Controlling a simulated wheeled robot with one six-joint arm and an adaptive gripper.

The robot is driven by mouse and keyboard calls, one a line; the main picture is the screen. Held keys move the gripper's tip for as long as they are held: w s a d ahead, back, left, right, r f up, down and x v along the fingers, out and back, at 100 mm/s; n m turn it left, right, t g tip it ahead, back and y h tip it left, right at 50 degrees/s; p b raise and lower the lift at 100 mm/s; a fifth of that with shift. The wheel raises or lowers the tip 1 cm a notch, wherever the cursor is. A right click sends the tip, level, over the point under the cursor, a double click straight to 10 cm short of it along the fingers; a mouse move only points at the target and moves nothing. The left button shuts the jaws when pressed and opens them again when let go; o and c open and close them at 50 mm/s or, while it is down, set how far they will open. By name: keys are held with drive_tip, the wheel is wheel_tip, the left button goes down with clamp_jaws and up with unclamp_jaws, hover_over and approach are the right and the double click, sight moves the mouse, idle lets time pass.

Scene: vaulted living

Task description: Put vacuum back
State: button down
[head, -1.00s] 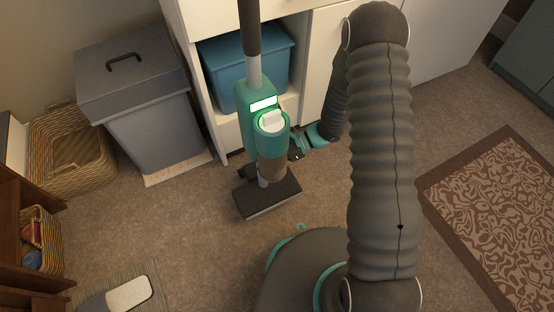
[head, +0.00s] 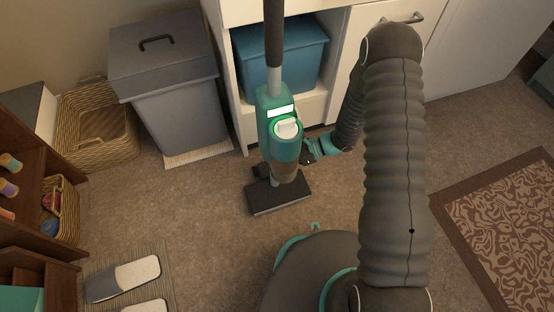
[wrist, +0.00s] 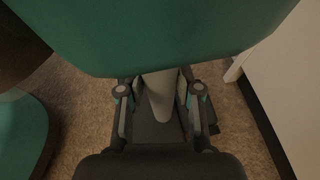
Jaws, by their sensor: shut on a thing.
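The vacuum (head: 278,125) is an upright stick type with a teal body, a lit display and a dark flat floor head (head: 278,196). It stands upright on the carpet before the white cabinet. My gripper (head: 308,152) is beside the vacuum's lower body, partly hidden behind it in the head view. In the wrist view the teal body fills the top, and my gripper (wrist: 160,97) is shut on the grey tube below it. The vacuum's upper handle end is cut off in the head view.
A grey lidded bin (head: 177,95) stands left of the cabinet (head: 235,85). A blue box (head: 300,55) sits in the cabinet's open shelf. A wicker basket (head: 98,135), a wooden shelf (head: 30,170) and slippers (head: 125,277) are at the left. A patterned rug (head: 510,235) lies right.

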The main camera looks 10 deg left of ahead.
drive_tip(key=c, duration=0.8)
unclamp_jaws()
drive_tip(key=shift+f, duration=0.1)
drive_tip(key=p+v, duration=0.1)
drive_tip(key=v, duration=1.1)
